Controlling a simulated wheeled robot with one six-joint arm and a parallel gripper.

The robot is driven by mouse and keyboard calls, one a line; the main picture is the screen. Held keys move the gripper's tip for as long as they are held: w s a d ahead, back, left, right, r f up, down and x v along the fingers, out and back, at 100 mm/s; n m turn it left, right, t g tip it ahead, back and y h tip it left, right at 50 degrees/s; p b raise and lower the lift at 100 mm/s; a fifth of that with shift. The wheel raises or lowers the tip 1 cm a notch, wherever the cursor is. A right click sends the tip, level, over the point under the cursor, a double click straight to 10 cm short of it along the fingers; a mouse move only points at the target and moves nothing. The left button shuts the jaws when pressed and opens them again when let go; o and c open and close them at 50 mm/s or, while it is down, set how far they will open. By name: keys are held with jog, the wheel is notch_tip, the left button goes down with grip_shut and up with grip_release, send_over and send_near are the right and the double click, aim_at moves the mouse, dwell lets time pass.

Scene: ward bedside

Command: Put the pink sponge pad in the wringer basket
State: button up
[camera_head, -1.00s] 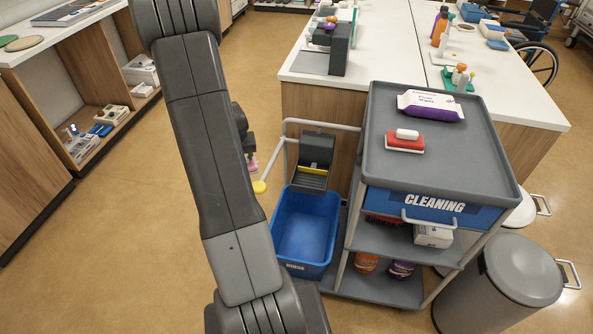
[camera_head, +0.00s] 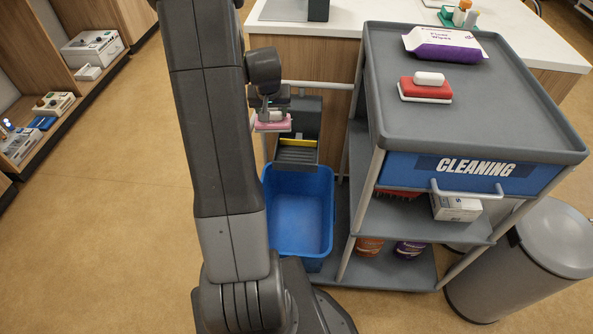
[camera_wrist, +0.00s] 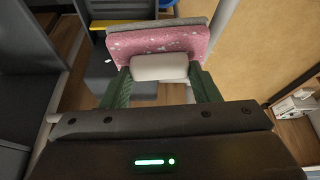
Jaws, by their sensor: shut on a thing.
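The pink sponge pad (camera_head: 272,126) is held by my gripper (camera_head: 270,112), left of the wringer in the head view. In the wrist view the pink speckled pad (camera_wrist: 160,45) has a grey layer and a white grip block (camera_wrist: 159,67). My gripper's green fingers (camera_wrist: 161,88) are shut on that block. The wringer basket (camera_head: 297,153) is dark grey with a yellow bar and sits above the back of the blue bucket (camera_head: 299,210). The pad appears beside the wringer and apart from the bucket. My arm hides part of the area to the left.
The cleaning cart (camera_head: 470,108) stands right of the bucket, with a red and white sponge (camera_head: 425,93) and a purple wipes pack (camera_head: 444,46) on top. A grey bin (camera_head: 540,262) is at right. Open floor (camera_head: 110,210) lies left.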

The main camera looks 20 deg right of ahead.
jog(key=s+d+f+m+b, duration=0.1)
jog(key=s+d+f+b, duration=0.25)
jog(key=d+b, duration=0.2)
jog(key=shift+w+d+f+b, duration=0.15)
jog(key=shift+f+b, duration=0.3)
jog(key=shift+f, duration=1.3)
jog(key=shift+d+f+b, duration=0.15)
jog(key=shift+f+b, duration=0.3)
jog(key=shift+f, duration=1.35)
jog(key=shift+w+d+f+b, duration=0.15)
jog(key=shift+f+b, duration=0.3)
jog(key=shift+f, duration=1.3)
jog(key=o, duration=0.6)
jog(key=shift+f, duration=0.1)
jog(key=o, duration=0.4)
jog(key=shift+o, duration=0.2)
jog(key=shift+r, duration=0.4)
jog(key=p+v, duration=0.3)
jog(key=v, duration=0.8)
jog(key=shift+a+r, duration=0.25)
jog(key=shift+r, duration=0.1)
